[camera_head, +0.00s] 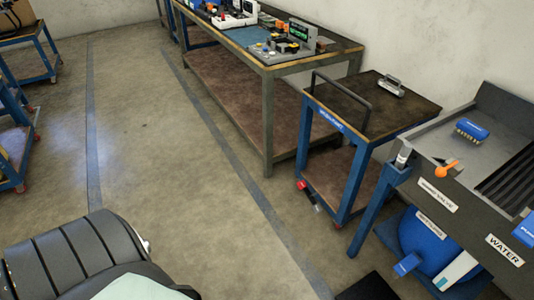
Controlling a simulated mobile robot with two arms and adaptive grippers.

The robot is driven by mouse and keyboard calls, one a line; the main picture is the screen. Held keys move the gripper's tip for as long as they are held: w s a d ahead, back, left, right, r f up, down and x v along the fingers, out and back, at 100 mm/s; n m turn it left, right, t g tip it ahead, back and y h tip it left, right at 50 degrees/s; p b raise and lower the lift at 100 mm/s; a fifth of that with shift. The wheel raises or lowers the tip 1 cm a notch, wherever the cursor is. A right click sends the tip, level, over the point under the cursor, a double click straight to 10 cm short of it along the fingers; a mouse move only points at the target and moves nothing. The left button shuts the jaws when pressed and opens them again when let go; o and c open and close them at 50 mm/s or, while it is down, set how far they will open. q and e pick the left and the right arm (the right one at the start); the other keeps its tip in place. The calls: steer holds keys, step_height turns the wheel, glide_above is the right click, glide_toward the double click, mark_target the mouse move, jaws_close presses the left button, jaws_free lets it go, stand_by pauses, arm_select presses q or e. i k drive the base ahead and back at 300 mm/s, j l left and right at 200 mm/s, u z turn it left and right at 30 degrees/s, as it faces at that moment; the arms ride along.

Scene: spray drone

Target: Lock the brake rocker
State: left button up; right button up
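A blue-framed cart (342,188) with a dark top and a black push handle (341,99) stands right of the middle. A small red part (301,186) shows low at its near left leg, by the floor. It looks like the caster's brake rocker, but it is too small to tell whether it is locked or free. Neither of my grippers is in view. Only a black segmented part of my own body shows at the bottom left.
A long workbench (268,100) with equipment stands behind and left of the cart. The floor left of the cart is clear.

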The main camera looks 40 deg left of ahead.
mark_target(316, 208)
steer(key=u, duration=0.9)
steer(key=i+j+z, duration=0.1)
steer(key=i+j, duration=0.2)
steer(key=i, duration=0.35)
steer(key=i+j+z, duration=0.15)
steer(key=i+j, duration=0.2)
steer(key=i, duration=0.25)
steer(key=i+j+z, duration=0.1)
steer(key=i+j, duration=0.35)
steer(key=i, duration=0.15)
